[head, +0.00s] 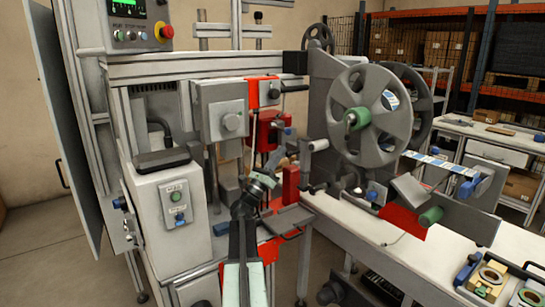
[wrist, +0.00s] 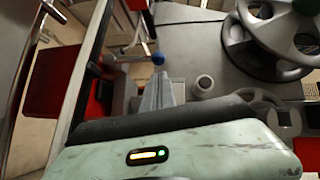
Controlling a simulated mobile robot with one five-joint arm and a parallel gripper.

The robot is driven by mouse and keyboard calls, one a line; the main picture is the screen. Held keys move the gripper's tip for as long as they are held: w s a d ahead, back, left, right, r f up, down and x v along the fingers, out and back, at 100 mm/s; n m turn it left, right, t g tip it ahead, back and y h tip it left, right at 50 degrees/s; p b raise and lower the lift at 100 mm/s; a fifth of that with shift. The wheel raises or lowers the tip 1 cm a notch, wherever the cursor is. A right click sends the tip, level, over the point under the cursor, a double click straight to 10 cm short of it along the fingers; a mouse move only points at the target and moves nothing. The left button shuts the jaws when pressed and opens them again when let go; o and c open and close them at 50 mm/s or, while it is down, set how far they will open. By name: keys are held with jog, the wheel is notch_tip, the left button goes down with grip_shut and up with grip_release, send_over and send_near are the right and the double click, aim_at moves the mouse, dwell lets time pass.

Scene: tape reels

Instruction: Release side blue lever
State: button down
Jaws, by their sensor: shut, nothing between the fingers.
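A small round blue knob (wrist: 158,58) shows just beyond my fingertips in the wrist view, apart from them in the picture. A lever arm beside it runs to the left. I cannot tell which is the side lever. My gripper (head: 281,163) is in front of the machine, beside an upright red block (head: 290,184). In the wrist view my gripper (wrist: 160,86) is shut and empty.
A large grey reel (head: 370,115) with a green hub stands right of my gripper. A grey control box (head: 175,200) stands at the left. A white table (head: 420,255) runs along the right front, with small fixtures on its corner.

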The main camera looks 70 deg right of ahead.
aim_at(281, 129)
jog(key=p+x, duration=0.1)
jog(key=x, duration=0.3)
jog(key=shift+r+p, duration=0.1)
jog(key=shift+p, duration=0.2)
